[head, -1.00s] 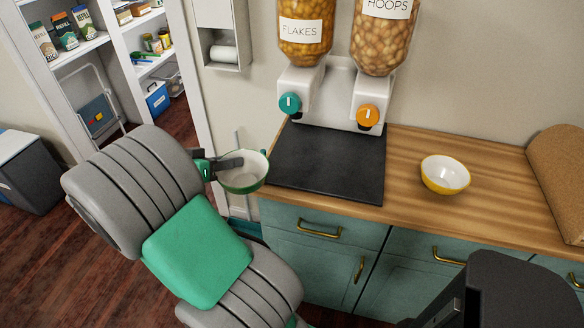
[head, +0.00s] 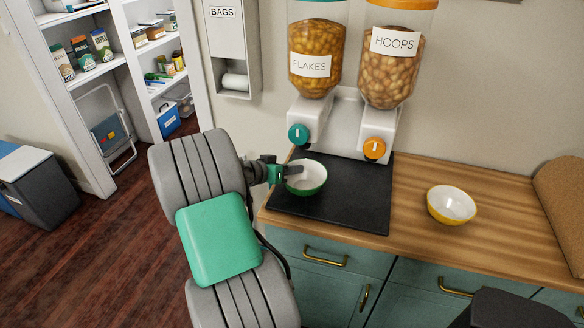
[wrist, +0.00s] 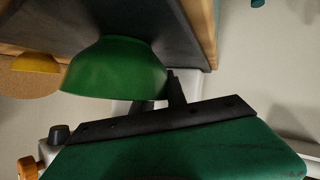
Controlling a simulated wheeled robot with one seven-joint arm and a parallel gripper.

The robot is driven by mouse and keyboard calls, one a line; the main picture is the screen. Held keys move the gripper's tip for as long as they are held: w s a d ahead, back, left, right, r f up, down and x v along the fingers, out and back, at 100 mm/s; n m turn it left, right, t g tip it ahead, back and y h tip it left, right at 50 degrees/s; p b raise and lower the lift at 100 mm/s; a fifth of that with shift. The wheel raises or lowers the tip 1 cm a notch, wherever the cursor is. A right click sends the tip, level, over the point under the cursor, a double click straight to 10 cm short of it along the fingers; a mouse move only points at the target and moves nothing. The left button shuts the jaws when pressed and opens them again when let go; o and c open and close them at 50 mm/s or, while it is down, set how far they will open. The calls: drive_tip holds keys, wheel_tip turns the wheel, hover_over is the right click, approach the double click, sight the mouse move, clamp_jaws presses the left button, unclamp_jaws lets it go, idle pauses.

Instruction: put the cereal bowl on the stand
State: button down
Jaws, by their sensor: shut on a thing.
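My gripper (head: 290,172) is shut on the rim of a green bowl (head: 312,188) with a white inside. The bowl is upright and looks empty. In the head view it appears over the left part of the black slab (head: 345,205) below the cereal dispensers, under the flakes side. I cannot tell exactly how high above the slab it is. In the wrist view the bowl's green outside (wrist: 115,70) shows beside the gripper fingers (wrist: 165,95), with the dark slab (wrist: 180,25) behind it.
The dispensers' white body (head: 348,115) has a teal knob (head: 299,134) and an orange knob (head: 374,149). A yellow bowl (head: 451,206) stands on the wooden counter (head: 415,190) to the right. A brown roll (head: 562,195) lies at the far right. White shelves (head: 95,75) stand at the left.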

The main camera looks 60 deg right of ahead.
drive_tip(key=shift+f, duration=0.1)
drive_tip(key=c, duration=1.3)
unclamp_jaws()
drive_tip(key=v, duration=1.2)
drive_tip(key=w+a+f+n+t+y, duration=0.2)
drive_tip(key=w+a+n+t+y, duration=0.15)
drive_tip(key=a, duration=0.45)
drive_tip(key=w+a+f+n+t+y, duration=0.1)
drive_tip(key=w+a+n+t+y, duration=0.15)
drive_tip(key=w+a, duration=0.35)
drive_tip(key=s+a+n+y, duration=0.2)
drive_tip(key=a+n, duration=0.2)
drive_tip(key=a, duration=0.5)
drive_tip(key=s+a+f+n+t+y, duration=0.1)
drive_tip(key=a+n, duration=0.3)
drive_tip(key=a, duration=0.5)
drive_tip(key=s+a+n+y, duration=0.3)
drive_tip(key=a+n, duration=0.1)
drive_tip(key=a, duration=0.5)
drive_tip(key=shift+f+b, duration=0.2)
drive_tip(key=shift+b, duration=0.25)
